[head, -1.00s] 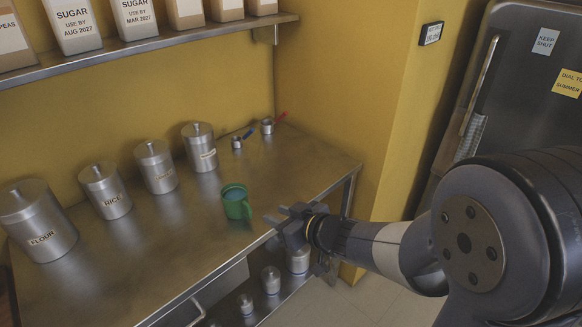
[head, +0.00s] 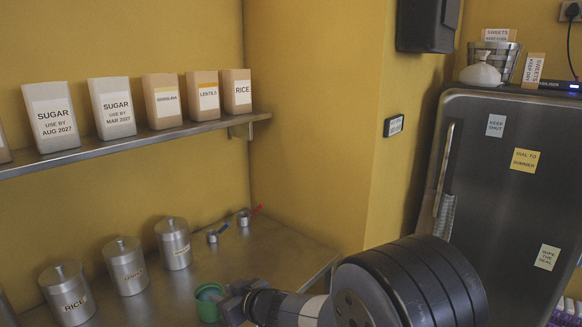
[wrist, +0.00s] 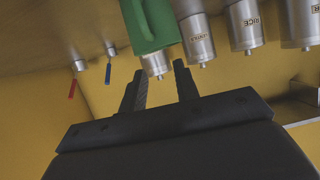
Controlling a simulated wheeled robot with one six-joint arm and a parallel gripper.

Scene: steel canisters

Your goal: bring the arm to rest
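My gripper (head: 235,303) is low in the head view, right beside a green mug (head: 208,303) on the steel counter (head: 245,255). In the wrist view my gripper (wrist: 158,80) shows two dark fingers standing apart with nothing between them. The green mug also shows in the wrist view (wrist: 150,25), upside down in that picture, just beyond the fingertips. I cannot tell whether a finger touches it. My arm reaches in from the lower right of the head view.
Steel canisters, one marked RICE (head: 70,295), stand along the wall. Two small measuring cups (head: 243,218) lie at the counter's back. A shelf (head: 130,140) holds labelled packets. A dark fridge (head: 500,180) stands at right, with a basket (head: 492,58) on top.

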